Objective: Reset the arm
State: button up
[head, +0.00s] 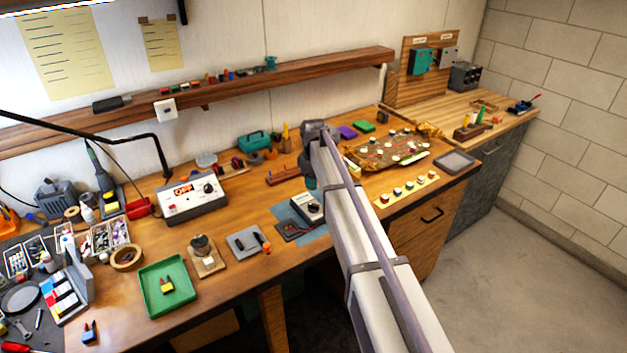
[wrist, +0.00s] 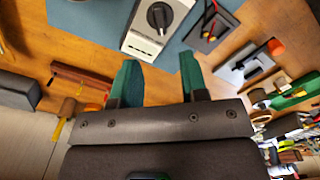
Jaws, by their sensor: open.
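My gripper (wrist: 160,76) shows in the wrist view with its two green fingers apart and nothing between them. The fingers point at a white control box with a black knob (wrist: 157,18), which sits on a blue-grey mat (wrist: 92,14). In the head view my arm reaches out over the workbench (head: 225,238). A small teal part of the gripper shows below the arm's dark end, just above the same knob box (head: 308,207). The rest of the gripper is hidden by my arm.
A track board (head: 385,152) lies right of my arm. A wooden shelf (head: 225,83) runs along the wall.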

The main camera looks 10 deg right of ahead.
jog(key=shift+r, duration=0.5)
jog(key=s+f+m+b, duration=0.2)
jog(key=s+m, duration=1)
jog(key=s, duration=2.3)
jog(key=shift+m, duration=0.3)
jog(key=shift+f, duration=0.1)
